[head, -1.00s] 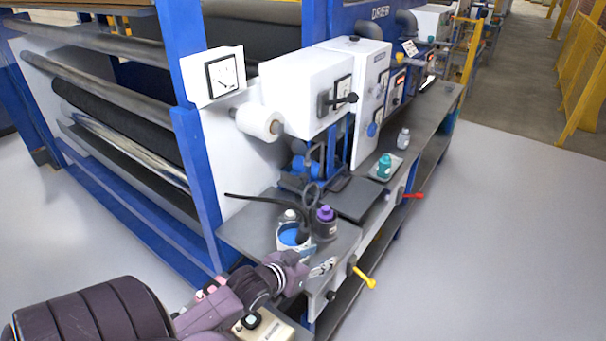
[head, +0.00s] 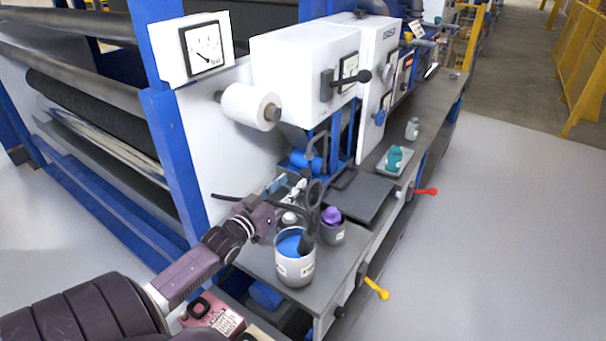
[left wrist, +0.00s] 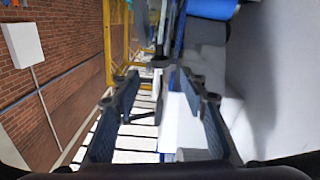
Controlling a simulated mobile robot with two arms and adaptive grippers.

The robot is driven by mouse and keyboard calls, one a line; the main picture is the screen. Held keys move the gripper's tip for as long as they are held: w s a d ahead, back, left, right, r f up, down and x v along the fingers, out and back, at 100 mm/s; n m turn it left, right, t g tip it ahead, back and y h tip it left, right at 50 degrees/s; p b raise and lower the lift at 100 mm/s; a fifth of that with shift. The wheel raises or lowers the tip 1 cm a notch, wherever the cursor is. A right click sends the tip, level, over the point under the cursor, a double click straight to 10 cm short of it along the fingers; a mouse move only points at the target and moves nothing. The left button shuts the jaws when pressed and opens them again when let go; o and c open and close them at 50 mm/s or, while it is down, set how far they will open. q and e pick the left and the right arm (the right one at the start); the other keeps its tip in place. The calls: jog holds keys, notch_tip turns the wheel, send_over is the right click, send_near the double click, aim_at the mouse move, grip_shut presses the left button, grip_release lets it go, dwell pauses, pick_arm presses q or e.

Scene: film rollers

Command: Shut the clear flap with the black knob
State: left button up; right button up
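The white machine housing carries a black knob on a short stem (head: 364,76), in front of a dial window (head: 348,72) in the head view. I cannot clearly make out a clear flap or tell its angle. My left gripper (head: 286,186) is over the bench, below and left of that knob, behind the blue-filled pot. In the left wrist view its two fingers (left wrist: 160,88) are spread apart with nothing held between them. My right gripper is not in view.
A pot of blue liquid (head: 294,262) and a purple-capped jar (head: 332,228) stand on the grey bench (head: 335,275). A white roll (head: 250,107) juts out left of the housing. A yellow handle (head: 376,289) sticks out in front.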

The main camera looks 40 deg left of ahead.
aim_at(302, 173)
pick_arm(q)
jog(key=w, duration=0.2)
jog(key=w+p, duration=0.1)
jog(key=w, duration=0.3)
jog(key=shift+w+a+r, duration=0.1)
jog(key=shift+w+a, duration=0.1)
jog(key=shift+a, duration=0.15)
jog(key=shift+w+a, duration=0.15)
jog(key=shift+w, duration=0.5)
grip_shut()
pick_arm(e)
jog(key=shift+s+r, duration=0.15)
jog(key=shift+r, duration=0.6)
